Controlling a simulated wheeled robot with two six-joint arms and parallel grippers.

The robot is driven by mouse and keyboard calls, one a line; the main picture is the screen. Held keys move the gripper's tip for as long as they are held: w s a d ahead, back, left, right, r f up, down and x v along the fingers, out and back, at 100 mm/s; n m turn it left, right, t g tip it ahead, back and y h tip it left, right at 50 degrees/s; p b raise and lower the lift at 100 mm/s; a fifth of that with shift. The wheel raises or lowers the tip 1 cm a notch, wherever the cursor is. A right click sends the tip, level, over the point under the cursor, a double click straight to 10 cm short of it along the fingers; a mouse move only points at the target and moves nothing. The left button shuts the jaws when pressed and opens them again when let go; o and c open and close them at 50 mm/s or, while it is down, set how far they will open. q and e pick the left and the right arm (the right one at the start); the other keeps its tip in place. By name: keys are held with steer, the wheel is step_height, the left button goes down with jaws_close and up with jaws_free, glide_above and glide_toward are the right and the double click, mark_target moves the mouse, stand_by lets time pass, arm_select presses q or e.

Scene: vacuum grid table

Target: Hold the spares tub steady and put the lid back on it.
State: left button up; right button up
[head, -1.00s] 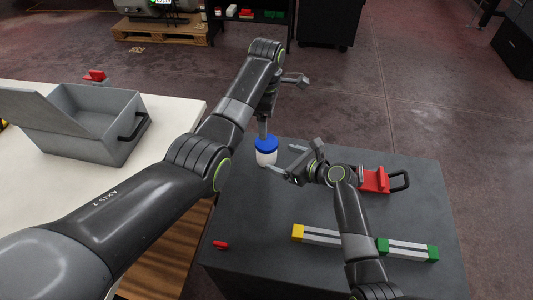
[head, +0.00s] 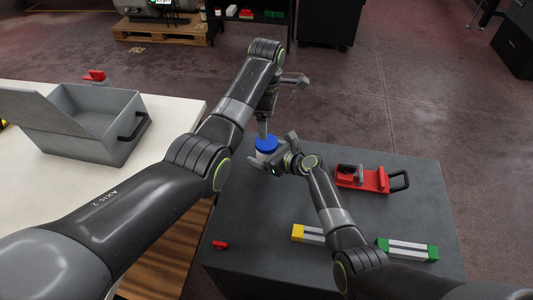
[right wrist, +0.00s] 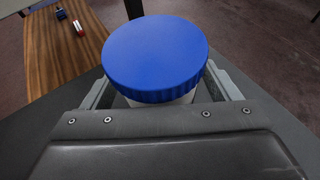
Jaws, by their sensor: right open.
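The blue lid (head: 266,143) sits over the white spares tub (head: 261,156) at the back left of the dark table; whether it is seated cannot be told. In the right wrist view the lid (right wrist: 155,55) looks level and hides most of the tub (right wrist: 186,99). My right gripper (head: 268,160) is open, its fingers on either side of the tub below the lid; contact cannot be told. My left gripper (head: 263,128) reaches down right behind the lid; its jaws are largely hidden, so its grip cannot be told.
A red holder (head: 375,180) with a black handle lies right on the dark table (head: 270,210). Yellow-and-grey (head: 308,233) and green-and-grey (head: 407,249) bars lie in front, with a small red piece (head: 220,245). A grey open box (head: 90,140) stands on the pale table.

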mark_target(267, 141)
steer(key=shift+c, duration=0.2)
steer(key=c, duration=1.7)
arm_select(q)
steer(key=shift+m, duration=2.3)
arm_select(e)
jaws_close()
arm_select(q)
steer(key=shift+f, duration=0.1)
steer(key=shift+f, duration=3.95)
steer(key=c, duration=1)
steer(key=m, duration=0.9)
steer(key=shift+m, duration=0.3)
